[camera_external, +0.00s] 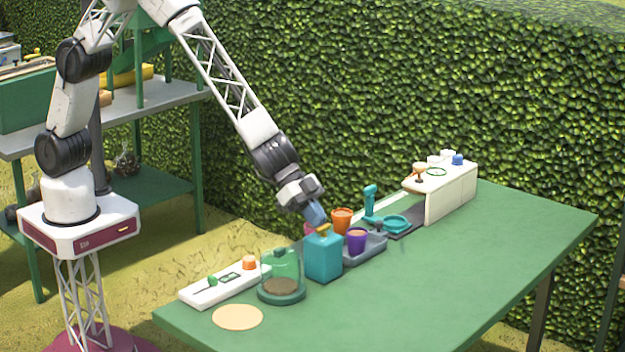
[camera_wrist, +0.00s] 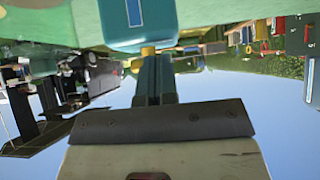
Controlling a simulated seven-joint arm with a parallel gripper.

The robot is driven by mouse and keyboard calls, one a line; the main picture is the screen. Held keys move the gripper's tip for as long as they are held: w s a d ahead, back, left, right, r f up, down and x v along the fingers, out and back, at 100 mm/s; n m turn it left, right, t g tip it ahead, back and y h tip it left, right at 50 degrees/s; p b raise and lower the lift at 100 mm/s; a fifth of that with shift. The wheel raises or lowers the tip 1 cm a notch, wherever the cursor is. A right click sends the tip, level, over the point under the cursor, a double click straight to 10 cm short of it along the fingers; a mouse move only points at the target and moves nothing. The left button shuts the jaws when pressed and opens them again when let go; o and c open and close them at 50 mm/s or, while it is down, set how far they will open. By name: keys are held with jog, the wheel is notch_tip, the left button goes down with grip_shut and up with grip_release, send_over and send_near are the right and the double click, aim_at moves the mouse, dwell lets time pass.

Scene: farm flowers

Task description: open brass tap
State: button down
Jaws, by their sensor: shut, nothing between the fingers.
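A teal box-shaped container (camera_external: 323,257) stands on the green table, with a small yellow-brass piece (camera_external: 323,230) on its top. A copper-coloured fitting (camera_external: 419,171) stands on the white block at the table's far end; I cannot tell for certain which of the two is the brass tap. My gripper (camera_external: 316,217) is shut and empty, tilted down just above the yellow-brass piece. In the wrist view my gripper (camera_wrist: 153,65) has its fingers together, with the yellow piece (camera_wrist: 148,52) at their tips and the teal container (camera_wrist: 138,20) beyond. Whether they touch is unclear.
Orange (camera_external: 342,219) and purple (camera_external: 356,240) pots stand close beside the container. A glass dome (camera_external: 281,270) and a white panel (camera_external: 208,289) are to its left. A teal pump (camera_external: 370,204) and the white block (camera_external: 452,195) are to the right. The table's front right is clear.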

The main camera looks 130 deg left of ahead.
aim_at(331, 225)
jog(key=shift+w+a+m+h, duration=0.1)
jog(key=shift+a+m+h, duration=0.15)
jog(key=shift+m+h, duration=0.4)
jog(key=shift+w+a+m+h, duration=0.1)
jog(key=shift+a+m+h, duration=0.1)
jog(key=shift+m+h, duration=0.45)
dwell(0.9)
jog(key=shift+a+f+m, duration=0.1)
jog(key=shift+m, duration=0.4)
jog(key=m+h, duration=0.1)
jog(key=m+g+h, duration=0.1)
jog(key=w+a+m+g+h, duration=0.1)
jog(key=m, duration=0.1)
jog(key=m+g+h, duration=0.1)
jog(key=w+m+g+h, duration=0.1)
jog(key=m, duration=0.1)
jog(key=m+g, duration=0.1)
jog(key=shift+w+a+m+h, duration=0.15)
jog(key=shift+w+m+h, duration=0.15)
jog(key=shift+h, duration=0.1)
jog(key=m+g, duration=0.1)
jog(key=w+m+g+h, duration=0.1)
jog(key=m, duration=0.1)
jog(key=shift+w+g, duration=0.1)
jog(key=shift+g, duration=0.2)
jog(key=shift+w+d, duration=0.25)
jog(key=shift+w, duration=0.05)
jog(key=shift+a, duration=0.1)
